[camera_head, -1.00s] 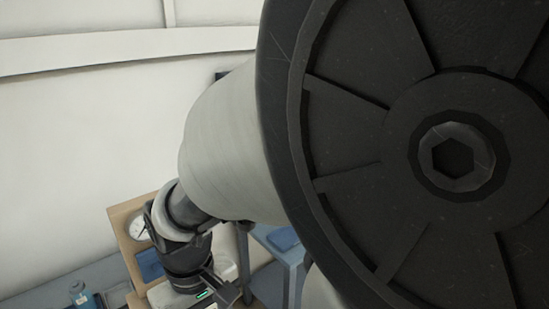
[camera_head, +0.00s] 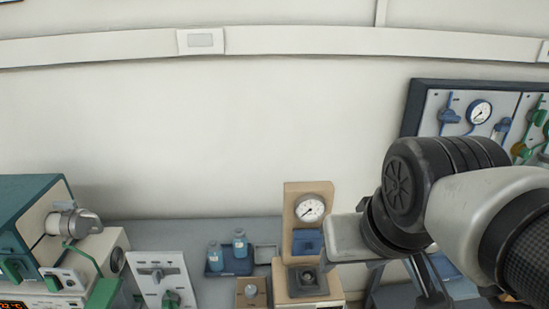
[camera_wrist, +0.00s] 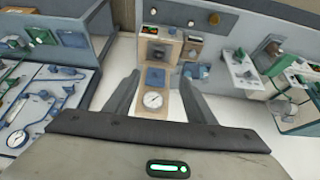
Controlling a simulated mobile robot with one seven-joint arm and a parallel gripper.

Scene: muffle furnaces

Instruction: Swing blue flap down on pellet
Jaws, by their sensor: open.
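The blue flap (camera_head: 307,242) stands upright on a wooden back panel (camera_head: 292,215), below a round white gauge (camera_head: 310,208). A dark square plate (camera_head: 304,280) lies in front of it on the stand; I cannot make out a pellet there. In the wrist view the flap (camera_wrist: 155,77) shows between my fingers, beyond the gauge (camera_wrist: 152,99), with the dark plate (camera_wrist: 159,52) farther on. My gripper (camera_wrist: 161,80) is open and empty, apart from the flap. In the head view my arm comes in from the right, and the fingers cannot be made out.
A blue tray with bottles (camera_head: 229,262) and a small wooden block (camera_head: 251,292) stand left of the stand. A white panel with handles (camera_head: 160,277) and a teal furnace (camera_head: 30,225) are farther left. A gauge board (camera_head: 478,110) hangs at right.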

